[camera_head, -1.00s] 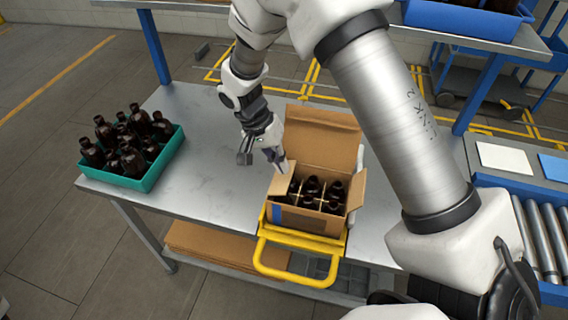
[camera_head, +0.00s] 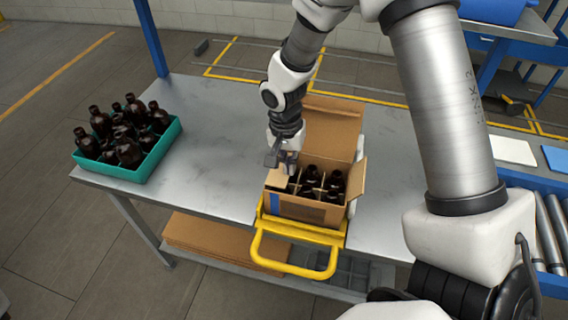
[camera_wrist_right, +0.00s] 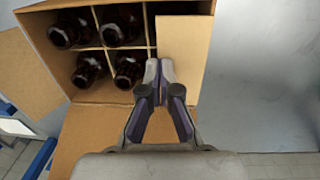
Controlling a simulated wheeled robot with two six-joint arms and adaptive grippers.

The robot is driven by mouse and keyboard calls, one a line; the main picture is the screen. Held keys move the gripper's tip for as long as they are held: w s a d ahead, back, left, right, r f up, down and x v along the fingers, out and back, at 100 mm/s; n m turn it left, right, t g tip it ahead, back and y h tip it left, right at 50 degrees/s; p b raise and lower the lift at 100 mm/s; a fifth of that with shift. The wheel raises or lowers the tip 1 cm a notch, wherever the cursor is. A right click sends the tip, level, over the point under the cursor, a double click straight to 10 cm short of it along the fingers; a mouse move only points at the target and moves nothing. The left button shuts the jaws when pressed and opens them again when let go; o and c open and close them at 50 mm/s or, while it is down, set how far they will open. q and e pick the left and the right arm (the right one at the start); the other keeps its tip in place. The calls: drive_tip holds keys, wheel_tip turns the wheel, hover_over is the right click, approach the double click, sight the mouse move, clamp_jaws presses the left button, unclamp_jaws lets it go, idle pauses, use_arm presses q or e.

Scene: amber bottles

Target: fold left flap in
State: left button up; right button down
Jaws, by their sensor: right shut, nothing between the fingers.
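The open cardboard box (camera_head: 290,208) stands on the metal table, with several dark bottles (camera_head: 333,185) in its divided cells. Its left flap (camera_head: 280,178) leans inward over the left cells; in the right wrist view the flap (camera_wrist_right: 184,45) covers part of the cells. The back flap (camera_head: 333,125) stands up and the right flap (camera_head: 357,180) stands open. My right gripper (camera_head: 283,160) is shut and empty, at the left flap's rear end; in the right wrist view its fingertips (camera_wrist_right: 158,68) are close to the flap. Contact is unclear. My left gripper is not in view.
A yellow holder (camera_head: 300,232) surrounds the box's front. A green crate (camera_head: 158,155) of dark bottles stands at the table's left. The table (camera_head: 215,135) between crate and box is clear. A roller conveyor (camera_head: 555,220) is at the right.

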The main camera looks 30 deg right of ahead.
drive_tip(key=shift+a+r, duration=0.1)
drive_tip(key=shift+r, duration=0.1)
drive_tip(key=shift+r+p, duration=0.9)
drive_tip(key=shift+p, duration=0.05)
drive_tip(key=r+p, duration=0.4)
drive_tip(key=shift+w+r+p, duration=0.2)
drive_tip(key=shift+r+p, duration=0.05)
drive_tip(key=shift+p, duration=0.05)
wheel_tip(320, 180, up, 9)
drive_tip(key=b, duration=0.3)
drive_tip(key=shift+s, duration=0.2)
